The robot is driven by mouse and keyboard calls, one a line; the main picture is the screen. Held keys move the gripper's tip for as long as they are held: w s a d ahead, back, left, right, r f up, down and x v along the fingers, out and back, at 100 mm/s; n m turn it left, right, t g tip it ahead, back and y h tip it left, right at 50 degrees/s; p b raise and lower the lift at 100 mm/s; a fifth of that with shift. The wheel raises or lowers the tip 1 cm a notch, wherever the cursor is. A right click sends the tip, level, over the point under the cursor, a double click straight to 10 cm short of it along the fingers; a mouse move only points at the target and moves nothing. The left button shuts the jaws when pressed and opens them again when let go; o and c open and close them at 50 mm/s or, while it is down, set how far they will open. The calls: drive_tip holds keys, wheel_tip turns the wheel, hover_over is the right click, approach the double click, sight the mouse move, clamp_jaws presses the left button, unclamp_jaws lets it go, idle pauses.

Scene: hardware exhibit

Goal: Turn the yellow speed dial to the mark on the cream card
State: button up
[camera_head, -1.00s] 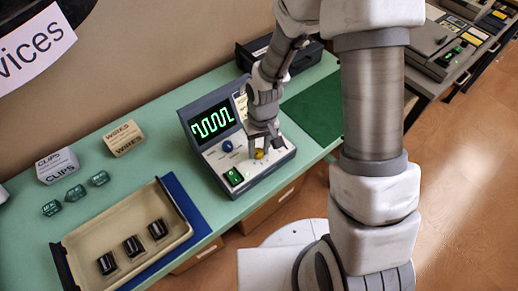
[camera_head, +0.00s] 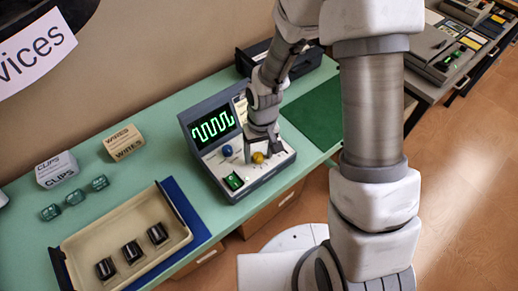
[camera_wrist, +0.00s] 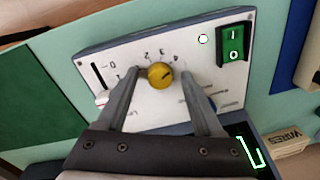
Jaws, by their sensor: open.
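The yellow speed dial (camera_head: 258,157) is on the sloping panel of a grey console, at its right front. In the wrist view the dial (camera_wrist: 160,76) shows a dark pointer line, with printed numbers around it. My gripper (camera_wrist: 161,66) is open, with one finger on each side of the dial; whether they touch it I cannot tell. In the head view my gripper (camera_head: 264,150) comes down over the dial from above. A cream card (camera_head: 240,104) stands beside the screen, partly hidden by my arm; its mark is not readable.
The console also has a blue knob (camera_head: 227,150), a green rocker switch (camera_head: 234,181) and a screen with a green wave (camera_head: 213,126). A tan tray (camera_head: 77,240) with black parts is at the left. A dark green mat (camera_head: 316,116) lies bare at the right.

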wheel_tip(320, 180, up, 17)
drive_tip(key=p, duration=0.2)
drive_tip(key=shift+d+r, duration=0.2)
drive_tip(key=shift+d, duration=0.25)
drive_tip(key=shift+w, duration=0.1)
wheel_tip(320, 180, up, 10)
drive_tip(key=f+m+t, duration=0.1)
drive_tip(key=t, duration=0.2)
hover_over(262, 156)
drive_tip(key=s+d, duration=0.4)
drive_tip(key=d, duration=0.1)
drive_tip(key=s+d+r+m+t, duration=0.1)
drive_tip(key=s+d+r+t, duration=0.1)
drive_tip(key=s+d+r, duration=0.2)
drive_tip(key=s+r, duration=0.2)
drive_tip(key=s, duration=0.2)
drive_tip(key=shift+s+d+m+t+h, duration=0.3)
drive_tip(key=shift+s+d+m+t, duration=0.05)
drive_tip(key=shift+m+t, duration=0.05)
drive_tip(key=shift+r, duration=0.1)
idle(0.5)
